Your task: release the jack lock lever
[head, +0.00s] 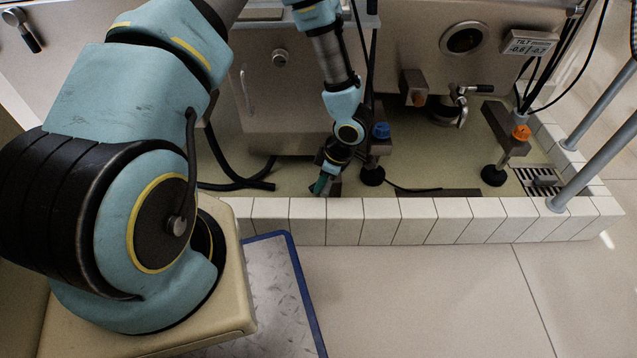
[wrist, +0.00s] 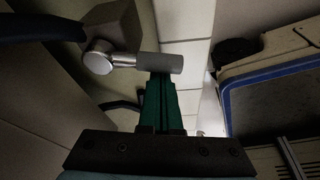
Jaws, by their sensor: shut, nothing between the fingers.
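In the wrist view a lever with a round silver hub (wrist: 98,57) and a grey cylindrical grip (wrist: 150,63) sticks out sideways from a dark block. I take it to be the jack lock lever. My gripper (wrist: 160,78) has its green fingers shut, with nothing between them. The fingertips are right at the grip's lower side near its free end; I cannot tell if they touch. In the head view my gripper (head: 320,186) is low behind the tiled curb, and the lever cannot be made out there. A jack foot (head: 372,176) with a blue knob (head: 381,130) stands just right of it.
The white tiled curb (head: 385,220) runs close in front of my gripper. A black hose (head: 235,184) lies left of it. Another jack foot (head: 494,175) with an orange knob (head: 521,132) stands right, near a floor drain (head: 538,180). A blue-edged plate (head: 290,270) lies before the curb.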

